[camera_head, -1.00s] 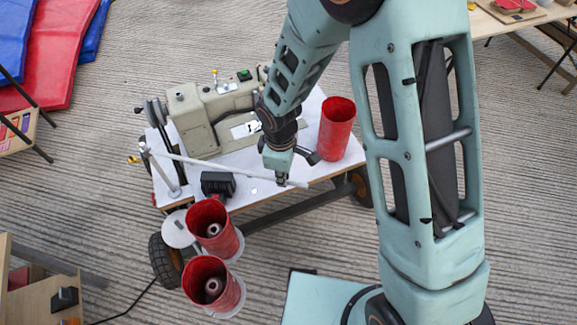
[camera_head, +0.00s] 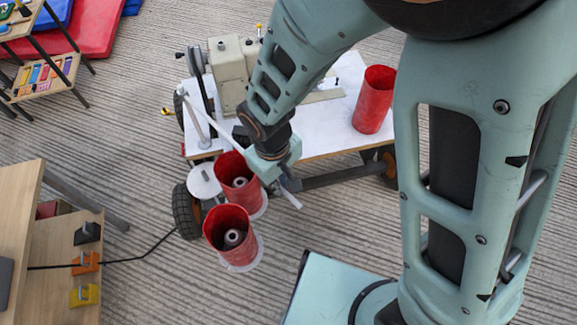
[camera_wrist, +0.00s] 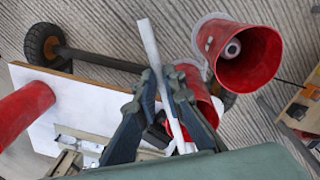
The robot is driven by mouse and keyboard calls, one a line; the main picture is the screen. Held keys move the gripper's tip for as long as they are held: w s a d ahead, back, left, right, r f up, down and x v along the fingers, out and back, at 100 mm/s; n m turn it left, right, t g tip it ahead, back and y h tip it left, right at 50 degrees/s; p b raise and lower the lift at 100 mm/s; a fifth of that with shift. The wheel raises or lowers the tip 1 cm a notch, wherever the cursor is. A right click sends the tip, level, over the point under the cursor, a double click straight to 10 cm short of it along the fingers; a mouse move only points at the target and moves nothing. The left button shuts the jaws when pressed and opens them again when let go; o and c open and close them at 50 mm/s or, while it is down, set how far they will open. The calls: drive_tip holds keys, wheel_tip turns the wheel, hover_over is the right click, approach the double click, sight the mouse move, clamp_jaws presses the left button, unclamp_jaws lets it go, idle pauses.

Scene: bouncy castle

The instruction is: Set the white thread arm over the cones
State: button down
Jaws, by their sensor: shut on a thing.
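My gripper (camera_head: 287,181) is shut on the white thread arm (camera_head: 209,122), a thin rod running from a post on the cart's left side. Its free end sticks out past my fingers, right of the two front cones. In the wrist view, the thread arm (camera_wrist: 149,42) passes between my fingertips (camera_wrist: 160,84). Two red, open-topped cones stand at the cart's front left: a nearer one (camera_head: 217,234) and a farther one (camera_head: 227,163), each with a pale peg inside. My wrist is close beside the farther cone; whether they touch is unclear.
A third red cone (camera_head: 374,100) stands on the white cart top (camera_head: 335,132), beside a beige sewing machine (camera_head: 229,72). A white disc (camera_head: 204,181) lies left of the farther cone. A wooden shelf unit (camera_head: 55,245) stands at the left. Open ground lies right of the nearer cone.

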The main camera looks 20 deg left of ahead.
drive_tip(key=shift+s+a, duration=0.2)
drive_tip(key=shift+s, duration=0.1)
drive_tip(key=c, duration=2)
unclamp_jaws()
drive_tip(key=shift+s, duration=0.15)
drive_tip(key=r, duration=1.2)
drive_tip(key=shift+s+a, duration=0.15)
drive_tip(key=shift+s, duration=0.1)
